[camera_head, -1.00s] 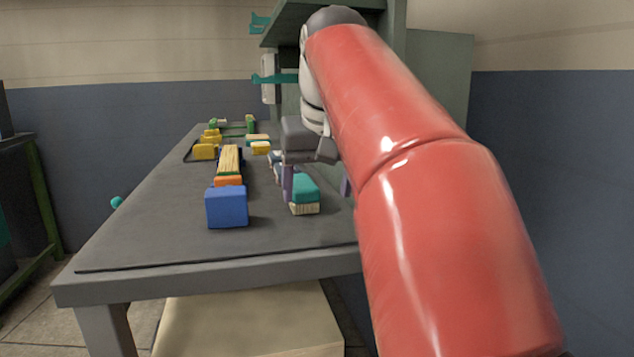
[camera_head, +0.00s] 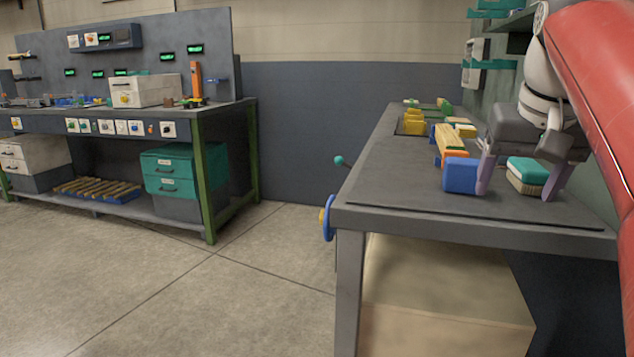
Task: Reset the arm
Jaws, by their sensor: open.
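My gripper (camera_head: 518,180) hangs over the near right part of the grey workbench (camera_head: 400,190). Its two purple fingers are spread apart and nothing is held between them. A teal-topped brush (camera_head: 527,172) with pale bristles lies on the bench behind the fingers, partly hidden by the right finger. A blue block (camera_head: 460,176) sits just left of the left finger; whether they touch I cannot tell. My red arm comes in from the right edge.
Yellow and orange pieces (camera_head: 450,143) and yellow blocks (camera_head: 413,122) lie farther back on the bench. A second workbench (camera_head: 225,109) with drawers and a tool panel stands at the left. Open concrete floor (camera_head: 190,290) lies between the benches.

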